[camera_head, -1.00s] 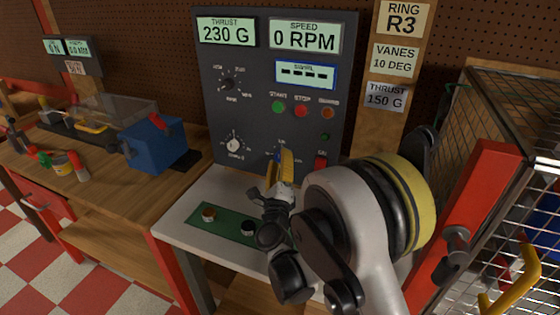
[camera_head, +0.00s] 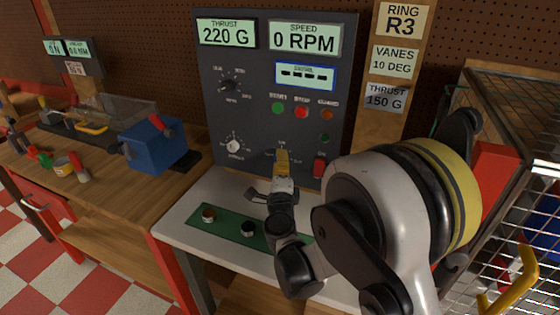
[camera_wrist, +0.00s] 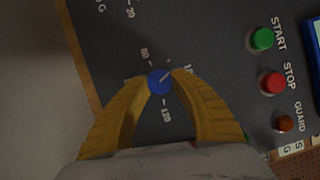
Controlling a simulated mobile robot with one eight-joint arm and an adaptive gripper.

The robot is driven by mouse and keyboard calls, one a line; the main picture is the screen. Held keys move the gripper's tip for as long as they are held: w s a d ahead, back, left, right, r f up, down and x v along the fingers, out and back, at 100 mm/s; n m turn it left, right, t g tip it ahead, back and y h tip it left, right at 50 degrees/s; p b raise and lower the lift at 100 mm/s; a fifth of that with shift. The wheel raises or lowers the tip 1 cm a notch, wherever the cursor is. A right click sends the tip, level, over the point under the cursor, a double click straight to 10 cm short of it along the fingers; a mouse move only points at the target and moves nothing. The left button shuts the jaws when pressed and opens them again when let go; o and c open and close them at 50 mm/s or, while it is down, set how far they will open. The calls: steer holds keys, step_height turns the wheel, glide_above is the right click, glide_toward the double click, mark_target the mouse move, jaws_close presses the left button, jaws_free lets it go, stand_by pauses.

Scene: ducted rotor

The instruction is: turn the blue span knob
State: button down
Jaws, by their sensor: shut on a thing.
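The blue span knob (camera_wrist: 159,81) sits on the dark panel in the wrist view, with a pale pointer line towards its upper right and printed numbers around it. My gripper (camera_wrist: 158,84) has its yellow fingers on either side of the knob, shut on it. In the head view my gripper (camera_head: 283,158) reaches the lower part of the control panel (camera_head: 220,100) and hides the knob. The thrust display (camera_head: 227,33) reads 220 G. The speed display (camera_head: 304,38) reads 0 RPM.
A white knob (camera_head: 234,146) is left of my gripper. Green start (camera_head: 278,108) and red stop (camera_head: 301,112) buttons are above it, and a red switch (camera_head: 320,166) is close on the right. A green strip (camera_head: 225,222) with small parts lies on the bench below. A wire cage (camera_head: 520,210) stands right.

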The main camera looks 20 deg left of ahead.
steer(key=shift+a+r+n+g+h+p, duration=0.1)
steer(key=shift+n+g+h+p, duration=0.3)
steer(key=shift+n, duration=1)
steer(key=shift+d+r+n+g+h+p, duration=0.1)
steer(key=shift+n+g+h+p, duration=0.4)
steer(key=shift+n, duration=0.9)
steer(key=shift+a+r+n+g+h+p, duration=0.1)
steer(key=shift+n+g+h+p, duration=0.3)
steer(key=shift+n, duration=1)
steer(key=c, duration=1.1)
jaws_free()
steer(key=shift+o, duration=0.2)
steer(key=v, duration=1.2)
